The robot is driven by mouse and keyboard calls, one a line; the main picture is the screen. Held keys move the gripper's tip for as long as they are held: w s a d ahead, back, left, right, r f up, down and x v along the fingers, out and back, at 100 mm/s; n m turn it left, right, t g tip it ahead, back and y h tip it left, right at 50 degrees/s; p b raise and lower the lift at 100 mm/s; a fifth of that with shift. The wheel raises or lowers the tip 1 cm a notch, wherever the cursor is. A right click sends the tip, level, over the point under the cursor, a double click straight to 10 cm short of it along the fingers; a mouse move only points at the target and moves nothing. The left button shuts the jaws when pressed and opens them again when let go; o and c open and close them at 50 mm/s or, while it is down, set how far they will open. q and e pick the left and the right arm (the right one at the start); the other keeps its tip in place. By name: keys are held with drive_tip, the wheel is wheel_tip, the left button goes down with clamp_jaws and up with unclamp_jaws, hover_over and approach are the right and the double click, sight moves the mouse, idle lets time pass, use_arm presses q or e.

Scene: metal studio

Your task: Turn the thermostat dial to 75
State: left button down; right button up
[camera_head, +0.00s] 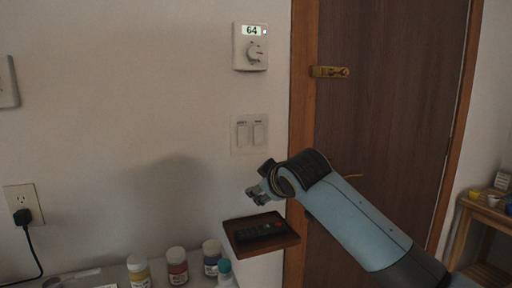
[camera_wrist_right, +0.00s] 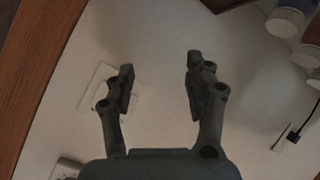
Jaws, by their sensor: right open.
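The thermostat (camera_head: 250,47) is a white unit high on the wall, left of the door, and its display reads 64. Its round dial (camera_head: 255,52) sits below the display. My right gripper (camera_head: 257,196) is well below the thermostat, above a small wall shelf, with its arm coming in from the lower right. In the right wrist view the right gripper (camera_wrist_right: 158,78) is open, with nothing between its fingers. A pale unit at the lower left edge of that view (camera_wrist_right: 66,169) is only partly seen. My left gripper is not in view.
A double light switch (camera_head: 252,134) is on the wall between thermostat and gripper. A brown shelf (camera_head: 237,222) holds a black remote (camera_head: 260,233). Several jars (camera_head: 177,266) stand on a surface below. A brown door (camera_head: 385,120) with a brass latch (camera_head: 330,72) is at right.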

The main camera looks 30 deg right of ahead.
wheel_tip(320, 180, up, 17)
drive_tip(key=w+t+h+p, duration=0.1)
drive_tip(key=t, duration=0.2)
drive_tip(key=n+t+h+p, duration=0.1)
drive_tip(key=t+p, duration=0.1)
approach(253, 52)
drive_tip(key=p+x, duration=0.1)
drive_tip(key=x, duration=0.7)
drive_tip(key=shift+w+d+p, duration=0.1)
drive_tip(key=shift+w+p, duration=0.1)
drive_tip(key=shift+p, duration=0.2)
clamp_jaws()
